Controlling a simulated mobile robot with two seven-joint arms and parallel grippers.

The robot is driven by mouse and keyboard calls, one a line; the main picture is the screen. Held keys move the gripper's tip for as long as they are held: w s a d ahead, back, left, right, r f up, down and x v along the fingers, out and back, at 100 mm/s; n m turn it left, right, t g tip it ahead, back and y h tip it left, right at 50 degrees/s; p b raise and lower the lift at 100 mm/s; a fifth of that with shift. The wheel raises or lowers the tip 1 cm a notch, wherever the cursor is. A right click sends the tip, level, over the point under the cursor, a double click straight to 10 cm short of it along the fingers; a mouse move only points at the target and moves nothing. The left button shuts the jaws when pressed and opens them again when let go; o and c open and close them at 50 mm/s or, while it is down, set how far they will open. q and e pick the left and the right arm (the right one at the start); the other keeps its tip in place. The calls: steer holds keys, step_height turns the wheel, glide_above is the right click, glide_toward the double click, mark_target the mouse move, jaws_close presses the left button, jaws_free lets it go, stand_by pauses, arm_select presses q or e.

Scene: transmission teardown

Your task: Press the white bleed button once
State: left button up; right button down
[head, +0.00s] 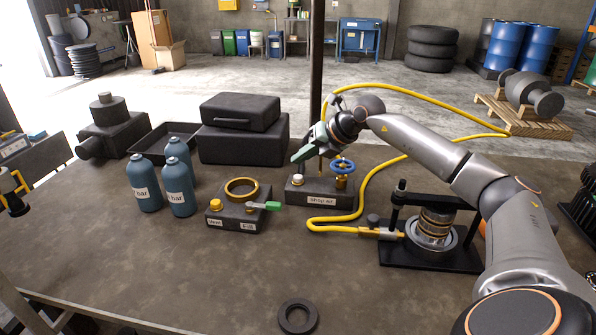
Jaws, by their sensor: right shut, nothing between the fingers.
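The white button (298,181) stands upright at the left end of a dark block (320,194) labelled "Shop air". A blue valve handwheel (342,165) on a brass stem stands to its right on the same block. My right gripper (298,158), with green fingers, is shut and empty just above the button. It points down and to the left, and a small gap seems to show between fingertips and button.
A yellow hose (366,190) loops right of the block to a press fixture (432,250). A second block (237,218) with a brass ring and green lever stands front left. Blue bottles (179,188) stand farther left. Black cases (243,135) stand behind. The front table is mostly clear.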

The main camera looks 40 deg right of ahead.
step_height(320, 180, up, 3)
steer(key=shift+f+p, duration=0.1)
steer(key=shift+p, duration=0.85)
